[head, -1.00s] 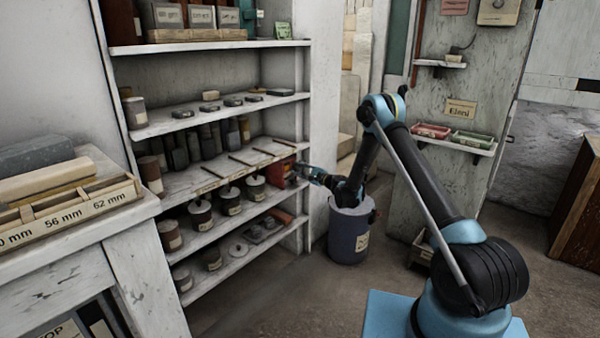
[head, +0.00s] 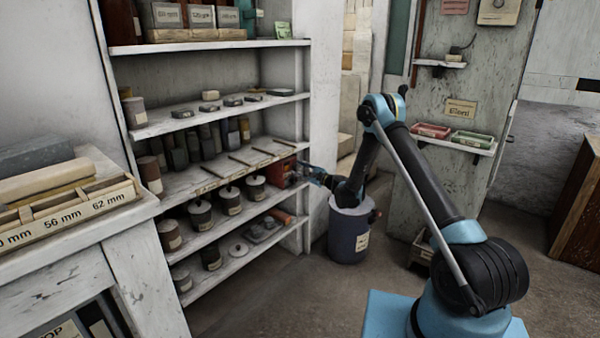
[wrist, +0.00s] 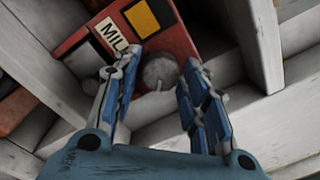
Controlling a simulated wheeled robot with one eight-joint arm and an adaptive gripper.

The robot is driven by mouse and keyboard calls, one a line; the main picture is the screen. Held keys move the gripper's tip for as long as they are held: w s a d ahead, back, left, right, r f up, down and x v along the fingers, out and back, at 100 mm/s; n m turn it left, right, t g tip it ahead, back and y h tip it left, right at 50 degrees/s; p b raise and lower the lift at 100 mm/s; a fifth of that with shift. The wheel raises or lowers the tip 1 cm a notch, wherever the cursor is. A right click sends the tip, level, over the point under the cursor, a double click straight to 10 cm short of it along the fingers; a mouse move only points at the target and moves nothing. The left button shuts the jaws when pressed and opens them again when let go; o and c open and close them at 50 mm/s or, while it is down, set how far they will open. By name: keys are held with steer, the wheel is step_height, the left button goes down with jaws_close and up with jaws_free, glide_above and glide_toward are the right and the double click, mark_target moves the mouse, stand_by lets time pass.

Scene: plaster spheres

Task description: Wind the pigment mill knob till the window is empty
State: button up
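The pigment mill (wrist: 185,45) is a red box with a partly hidden label beginning "MI". The round grey knob (wrist: 160,72) sticks out below the label. My gripper (wrist: 162,66) has its fingertips on either side of the knob, with a narrow gap at the right finger. In the head view the mill (head: 280,173) stands at the right end of a shelf, with my gripper (head: 299,174) at its front.
A shelf upright (wrist: 255,40) is close to the right of my gripper. A blue-grey bin (head: 348,235) stands on the floor under my forearm.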

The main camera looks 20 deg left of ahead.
steer(key=shift+o, duration=0.2)
steer(key=shift+a, duration=0.1)
steer(key=v, duration=1.2)
stand_by(0.4)
